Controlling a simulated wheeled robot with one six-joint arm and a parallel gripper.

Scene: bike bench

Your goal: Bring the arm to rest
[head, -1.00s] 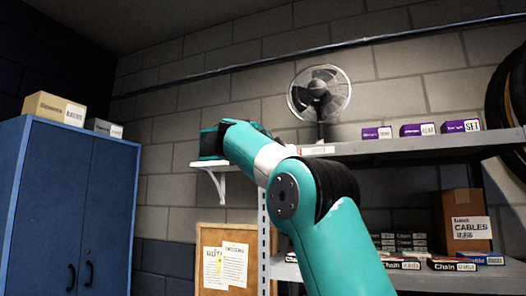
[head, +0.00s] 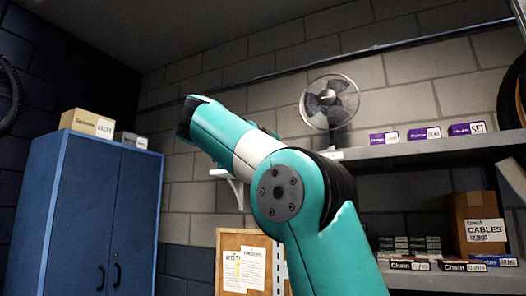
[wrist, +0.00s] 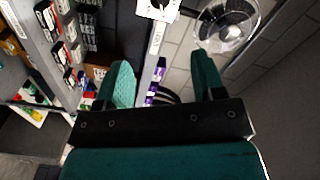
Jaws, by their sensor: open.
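My arm rises from the lower right of the head view, teal with a white band, and bends up to the left in front of the wall. Its jaws are hidden there. In the wrist view my gripper (wrist: 163,85) is open, with its two teal fingers wide apart. Nothing is held between them. The shelving and the fan (wrist: 226,22) appear beyond the fingers, apart from them.
A shelf (head: 420,149) at right carries the fan (head: 330,103) and purple boxes (head: 425,133). A lower shelf (head: 455,280) holds a cables carton (head: 478,222) and several small boxes. A blue cabinet (head: 90,215) stands at left. A corkboard (head: 230,241) hangs below my arm.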

